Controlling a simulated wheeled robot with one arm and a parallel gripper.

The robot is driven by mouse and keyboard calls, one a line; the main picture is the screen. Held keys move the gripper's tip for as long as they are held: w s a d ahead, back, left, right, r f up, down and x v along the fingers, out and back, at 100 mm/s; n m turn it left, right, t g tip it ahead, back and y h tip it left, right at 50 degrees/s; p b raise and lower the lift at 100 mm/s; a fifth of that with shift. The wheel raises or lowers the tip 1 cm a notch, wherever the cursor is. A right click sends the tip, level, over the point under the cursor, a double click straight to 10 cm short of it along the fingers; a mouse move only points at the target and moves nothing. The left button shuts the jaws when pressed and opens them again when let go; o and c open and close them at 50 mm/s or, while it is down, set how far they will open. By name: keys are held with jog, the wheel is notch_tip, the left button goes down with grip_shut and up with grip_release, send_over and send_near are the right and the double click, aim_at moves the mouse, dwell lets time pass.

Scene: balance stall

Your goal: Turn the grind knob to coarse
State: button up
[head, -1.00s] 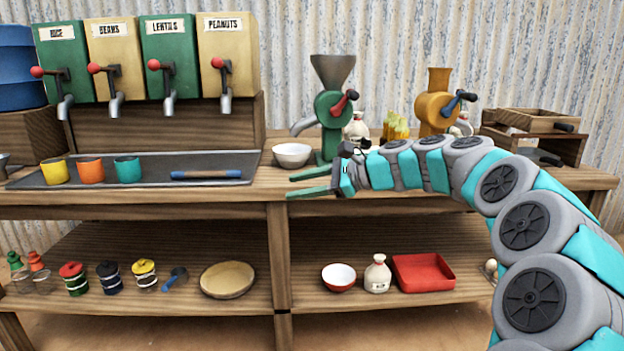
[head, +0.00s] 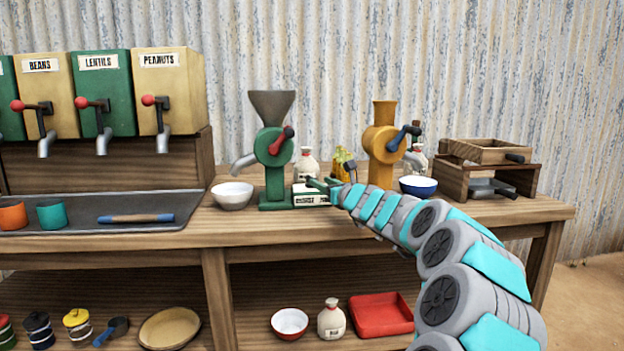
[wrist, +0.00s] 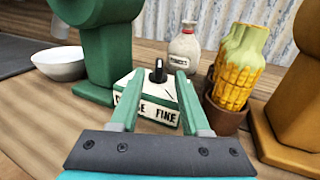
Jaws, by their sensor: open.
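The grind knob (wrist: 158,72) is small and black and stands on top of a pale green-edged box with a label (wrist: 161,112). The label reads FINE on the right; the word on the left is partly hidden by a finger. My gripper (wrist: 159,80) is open, with one green finger on each side of the knob in the wrist view, apart from it. I cannot tell how far beyond the fingertips the knob is. In the head view my gripper (head: 320,184) is over the box (head: 310,197), beside the green grinder (head: 273,150), and hides the knob.
A white bowl (head: 232,195) stands left of the green grinder. A yellow grinder (head: 382,145) and blue bowl (head: 418,187) are further right.

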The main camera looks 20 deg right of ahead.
aim_at(315, 178)
jog(key=shift+w+a+f+p, duration=0.1)
jog(key=shift+w+a+p, duration=0.1)
jog(key=shift+w, duration=1)
jog(key=shift+w+a+p, duration=0.1)
jog(key=shift+w+p, duration=0.1)
jog(key=shift+w, duration=1)
grip_shut()
